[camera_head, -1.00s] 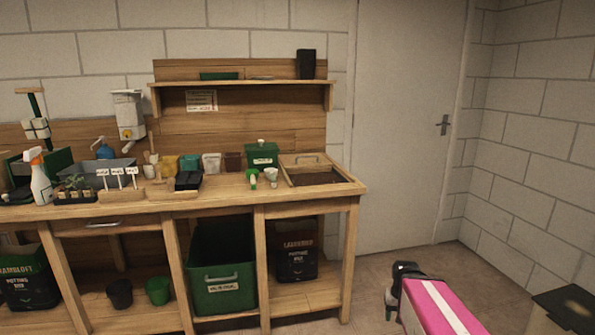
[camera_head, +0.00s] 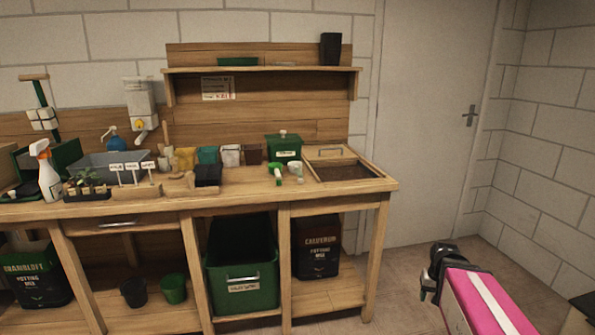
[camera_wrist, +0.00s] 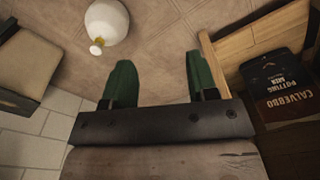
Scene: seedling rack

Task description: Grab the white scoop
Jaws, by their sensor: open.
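A small white scoop (camera_head: 299,170) stands on the wooden workbench (camera_head: 245,190), just left of the framed bin at its right end. A similar green-and-white tool (camera_head: 277,173) is beside it on the left. My gripper (camera_head: 428,288) is low at the right, off the bench's right end and well away from the scoop. In the wrist view my gripper (camera_wrist: 160,75) points at the floor, its two green fingers apart with nothing between them. The scoop does not show in the wrist view.
A green lidded box (camera_head: 284,149) stands behind the scoops. The wooden-framed bin (camera_head: 345,172) is to their right, black trays (camera_head: 208,174) to their left. A shelf (camera_head: 260,69) overhangs the back. A white round vessel (camera_wrist: 107,22) is on the floor. Floor right of the bench is partly open.

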